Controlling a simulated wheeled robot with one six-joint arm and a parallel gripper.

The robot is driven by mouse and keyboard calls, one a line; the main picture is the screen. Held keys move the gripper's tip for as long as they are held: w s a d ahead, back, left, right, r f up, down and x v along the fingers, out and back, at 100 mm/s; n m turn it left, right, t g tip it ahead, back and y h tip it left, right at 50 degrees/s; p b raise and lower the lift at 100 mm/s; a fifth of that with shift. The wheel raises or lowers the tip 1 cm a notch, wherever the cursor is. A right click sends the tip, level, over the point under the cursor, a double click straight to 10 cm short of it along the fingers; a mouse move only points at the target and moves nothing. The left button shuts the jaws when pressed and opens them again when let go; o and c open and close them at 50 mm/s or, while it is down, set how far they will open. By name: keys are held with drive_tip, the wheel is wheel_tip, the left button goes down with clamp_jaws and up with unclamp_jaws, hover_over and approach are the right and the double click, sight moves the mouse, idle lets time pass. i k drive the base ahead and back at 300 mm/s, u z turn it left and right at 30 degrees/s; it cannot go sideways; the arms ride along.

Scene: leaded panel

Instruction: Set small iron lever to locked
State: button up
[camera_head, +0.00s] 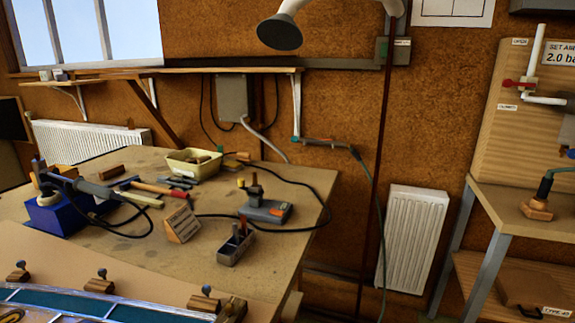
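I cannot pick out for certain a small iron lever marked locked. A small upright dark post with a knob stands on a grey and orange device (265,209) on the workbench; I cannot tell whether it is the lever. Several dark-knobbed wooden clamp blocks (101,284) sit along the leaded panel (60,302) at the lower left; their settings are too small to read. My gripper is not in view.
A radiator (412,238) and a wooden stand (530,215) are at right.

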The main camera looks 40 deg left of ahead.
sight(241, 181)
drive_tip(key=u, duration=0.15)
drive_tip(key=i, duration=0.95)
drive_tip(key=u, duration=0.45)
